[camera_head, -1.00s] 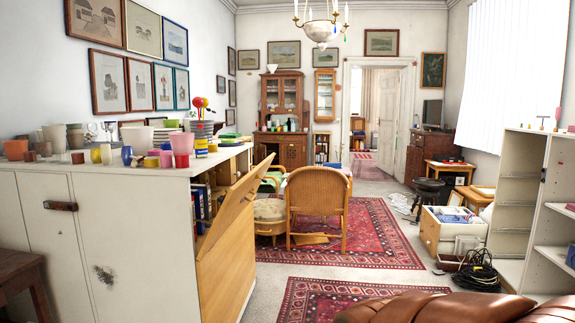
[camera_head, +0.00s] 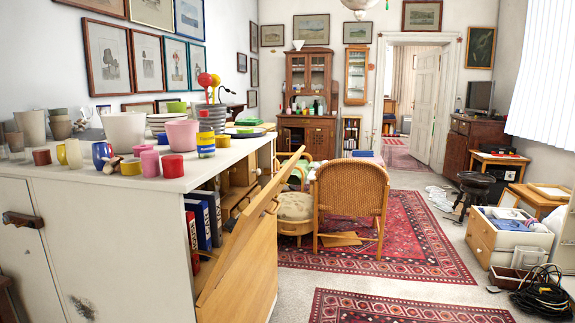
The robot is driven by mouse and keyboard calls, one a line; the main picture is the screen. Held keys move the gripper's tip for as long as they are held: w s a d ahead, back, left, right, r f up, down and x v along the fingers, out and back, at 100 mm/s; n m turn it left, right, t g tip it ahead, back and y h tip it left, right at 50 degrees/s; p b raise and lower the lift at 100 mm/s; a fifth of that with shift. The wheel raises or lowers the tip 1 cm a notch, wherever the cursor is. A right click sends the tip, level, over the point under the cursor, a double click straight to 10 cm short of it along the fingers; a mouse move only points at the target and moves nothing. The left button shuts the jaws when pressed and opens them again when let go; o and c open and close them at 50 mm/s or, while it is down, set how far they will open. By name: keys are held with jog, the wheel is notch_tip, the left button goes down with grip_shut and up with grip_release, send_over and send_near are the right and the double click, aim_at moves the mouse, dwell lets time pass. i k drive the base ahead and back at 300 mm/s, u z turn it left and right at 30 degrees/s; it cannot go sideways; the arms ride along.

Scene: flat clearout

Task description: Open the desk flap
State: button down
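The desk flap (camera_head: 242,255) is a light wooden panel on the side of the white cabinet at the left. It leans outward at a slant, partly open. Behind it, binders (camera_head: 205,220) and small wooden compartments (camera_head: 240,185) show inside the cabinet. My gripper is not in view.
The white cabinet top (camera_head: 100,172) is crowded with cups, pots and plates near its edge. A wicker chair (camera_head: 350,198) and a round stool (camera_head: 294,215) stand just beyond the flap. Red rugs (camera_head: 420,240) cover the floor to the right. An open drawer box (camera_head: 508,238) and coiled cables (camera_head: 543,295) lie at the right.

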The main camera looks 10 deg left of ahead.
aim_at(249, 220)
jog(key=u, duration=0.45)
jog(key=i, duration=0.85)
jog(key=u, duration=0.75)
